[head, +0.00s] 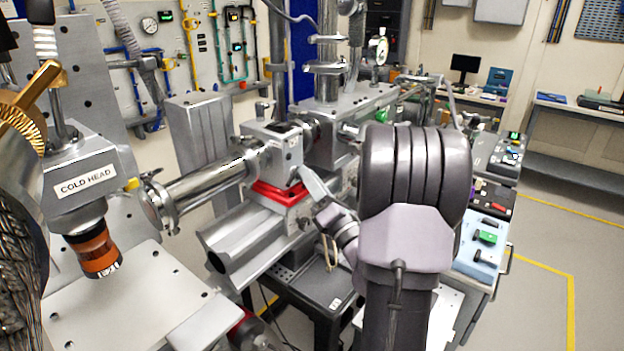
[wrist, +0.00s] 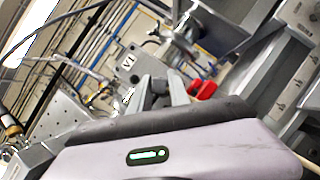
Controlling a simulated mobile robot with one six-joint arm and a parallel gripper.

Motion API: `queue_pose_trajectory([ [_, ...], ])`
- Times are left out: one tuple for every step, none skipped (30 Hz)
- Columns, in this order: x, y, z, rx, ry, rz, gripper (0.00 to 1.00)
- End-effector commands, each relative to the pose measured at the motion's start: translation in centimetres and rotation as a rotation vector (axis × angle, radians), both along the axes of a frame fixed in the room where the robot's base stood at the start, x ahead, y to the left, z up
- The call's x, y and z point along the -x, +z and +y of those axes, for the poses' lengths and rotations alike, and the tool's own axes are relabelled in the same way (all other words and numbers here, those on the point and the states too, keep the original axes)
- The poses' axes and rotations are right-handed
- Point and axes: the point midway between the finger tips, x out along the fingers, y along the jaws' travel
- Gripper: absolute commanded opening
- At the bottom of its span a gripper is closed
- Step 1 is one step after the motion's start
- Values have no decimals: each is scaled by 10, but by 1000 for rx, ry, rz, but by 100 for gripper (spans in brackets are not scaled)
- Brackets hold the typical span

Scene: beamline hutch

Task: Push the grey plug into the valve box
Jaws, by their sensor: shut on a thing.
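In the wrist view a grey box marked V1 (wrist: 131,66) with a round dark spot on its face stands just beyond my fingertips; I take it for the valve box. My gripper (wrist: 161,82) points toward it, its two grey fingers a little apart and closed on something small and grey. The grey plug's outline cannot be told from the fingers. In the head view my gripper (head: 308,178) is partly hidden behind my own wrist, close to a grey metal box (head: 268,148) above a red plate (head: 279,194). Contact between plug and box cannot be told.
A polished pipe (head: 205,187) runs left from the grey box. The cold head (head: 84,186) hangs at the left. A bench with small devices, among them a blue tray (head: 478,250), stands at the right. Floor beyond it is clear.

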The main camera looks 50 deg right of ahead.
Motion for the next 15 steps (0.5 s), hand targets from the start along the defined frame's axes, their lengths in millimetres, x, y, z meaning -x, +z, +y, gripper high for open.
queue_pose_trajectory([
  [0, 0, 0, 0, -1, -1, 0],
  [0, 0, 0, 0, -1, -1, 26],
  [0, 0, 0, 0, -1, -1, 34],
  [0, 0, 0, 0, -1, -1, 40],
  [0, 0, 0, 0, -1, -1, 46],
  [0, 0, 0, 0, -1, -1, 48],
  [0, 0, 0, 0, -1, -1, 48],
  [0, 0, 0, 0, -1, -1, 48],
  [0, 0, 0, 0, -1, -1, 48],
  [0, 0, 0, 0, -1, -1, 48],
  [0, 0, 0, 0, -1, -1, 48],
  [0, 0, 0, 0, -1, -1, 48],
  [0, 0, 0, 0, -1, -1, 48],
  [1, 0, 0, -1, -1, 0, 48],
  [2, -1, 0, 0, -1, 1, 48],
])
